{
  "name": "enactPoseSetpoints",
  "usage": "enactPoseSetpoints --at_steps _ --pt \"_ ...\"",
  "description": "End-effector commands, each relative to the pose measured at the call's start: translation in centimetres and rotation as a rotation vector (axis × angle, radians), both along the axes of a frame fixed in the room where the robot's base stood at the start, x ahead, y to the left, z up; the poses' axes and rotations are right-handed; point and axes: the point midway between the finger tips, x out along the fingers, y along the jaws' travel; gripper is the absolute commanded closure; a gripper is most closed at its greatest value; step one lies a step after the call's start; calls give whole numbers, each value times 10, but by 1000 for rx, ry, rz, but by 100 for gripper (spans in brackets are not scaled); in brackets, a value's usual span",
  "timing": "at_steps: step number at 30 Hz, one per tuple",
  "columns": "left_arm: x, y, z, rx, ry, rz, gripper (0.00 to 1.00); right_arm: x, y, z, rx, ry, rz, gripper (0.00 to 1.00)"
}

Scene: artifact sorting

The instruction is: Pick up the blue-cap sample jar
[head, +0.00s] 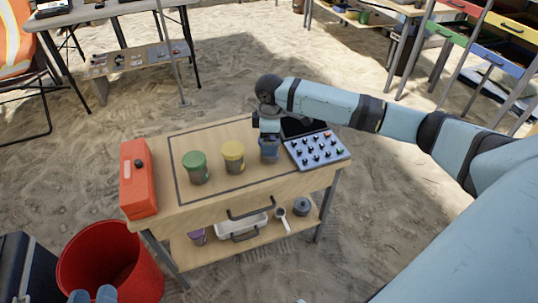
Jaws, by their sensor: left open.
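The blue-cap sample jar (269,154) stands upright on the wooden workbench (224,204), right of a yellow-cap jar (232,157) and a green-cap jar (195,168). My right gripper (269,137) points down directly over the blue-cap jar, at its cap. The gripper hides part of the cap, and I cannot tell whether its fingers touch or grip the jar. My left gripper (93,296) shows only its two fingertips at the bottom left edge, apart and empty, by a red bucket.
A grey control panel with several knobs (318,150) lies close to the right of the blue-cap jar. An orange-red case (139,178) stands at the bench's left end. The lower shelf holds a white tray (240,226). The red bucket (108,262) stands on the sand.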

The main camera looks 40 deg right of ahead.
Motion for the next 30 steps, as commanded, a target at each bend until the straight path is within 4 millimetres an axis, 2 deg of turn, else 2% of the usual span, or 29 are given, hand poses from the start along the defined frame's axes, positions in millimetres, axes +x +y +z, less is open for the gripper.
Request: enactPoseSetpoints --at_steps 1,3,11,12,18,20,30 --pt "0 -1 2 -12 -21 -5 57 0 0 -10 -1 1 0 3" --pt "0 -3 8 -28 -43 -10 57 0 0 -15 -1 -1 0 3" --pt "0 -4 13 -36 -55 -13 57 -1 0 -17 -1 -1 1 3" --pt "0 -4 13 -36 -55 -13 57 -1 0 -17 -1 -1 1 5" --pt "0 -4 12 -36 -55 -13 57 -1 0 -17 -1 -1 1 51" --pt "0 -4 12 -36 -55 -13 57 -1 0 -17 -1 -1 1 62" --pt "0 -4 12 -35 -54 -13 57 0 0 -17 0 -1 1 64"
